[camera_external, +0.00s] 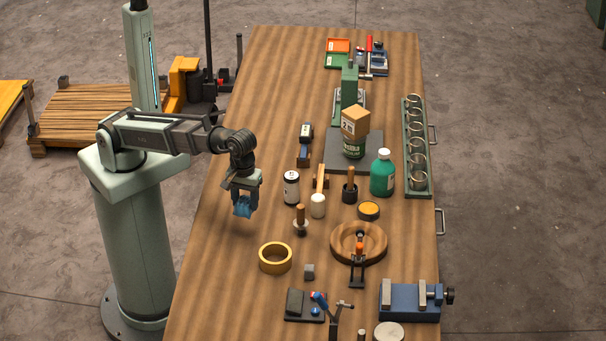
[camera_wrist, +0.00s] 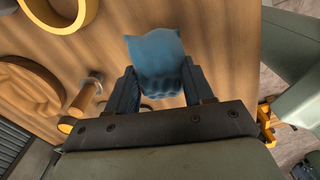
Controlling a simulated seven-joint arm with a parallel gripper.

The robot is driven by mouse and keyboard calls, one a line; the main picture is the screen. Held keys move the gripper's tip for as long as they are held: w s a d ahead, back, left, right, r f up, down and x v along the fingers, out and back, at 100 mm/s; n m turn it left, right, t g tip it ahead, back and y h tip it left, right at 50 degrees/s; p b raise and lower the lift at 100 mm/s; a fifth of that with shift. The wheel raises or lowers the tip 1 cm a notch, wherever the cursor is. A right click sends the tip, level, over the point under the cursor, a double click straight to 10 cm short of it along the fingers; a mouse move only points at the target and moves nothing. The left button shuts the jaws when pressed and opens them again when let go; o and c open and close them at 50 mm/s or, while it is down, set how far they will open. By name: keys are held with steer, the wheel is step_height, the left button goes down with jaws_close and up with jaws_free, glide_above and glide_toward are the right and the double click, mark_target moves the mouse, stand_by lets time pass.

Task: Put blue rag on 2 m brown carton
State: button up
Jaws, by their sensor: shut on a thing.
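My gripper (camera_external: 244,198) is shut on the blue rag (camera_external: 243,207) and holds it above the left part of the wooden table. In the wrist view the rag (camera_wrist: 155,58) is bunched between the two dark fingers of my gripper (camera_wrist: 157,90). The brown carton (camera_external: 356,121) is a small box with dark marks on its front face, which look like "2 m". It sits on top of a green can (camera_external: 353,147) on a dark grey plate, well to the right of and farther back than my gripper. The carton is not in the wrist view.
A white-and-black can (camera_external: 291,187), a mallet (camera_external: 318,203) and a green bottle (camera_external: 382,173) stand between or near my gripper and the carton. A yellow ring (camera_external: 275,258) and a wooden bowl (camera_external: 358,243) lie nearer the front. The table's back left is clear.

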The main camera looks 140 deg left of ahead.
steer(key=w+a+r, duration=0.2)
steer(key=a+r, duration=0.1)
steer(key=a, duration=0.7)
step_height(320, 180, up, 13)
steer(key=n, duration=0.3)
glide_above(356, 111)
steer(key=shift+f, duration=3.6)
steer(key=o, duration=1)
steer(key=shift+f, duration=0.1)
steer(key=shift+a, duration=0.1)
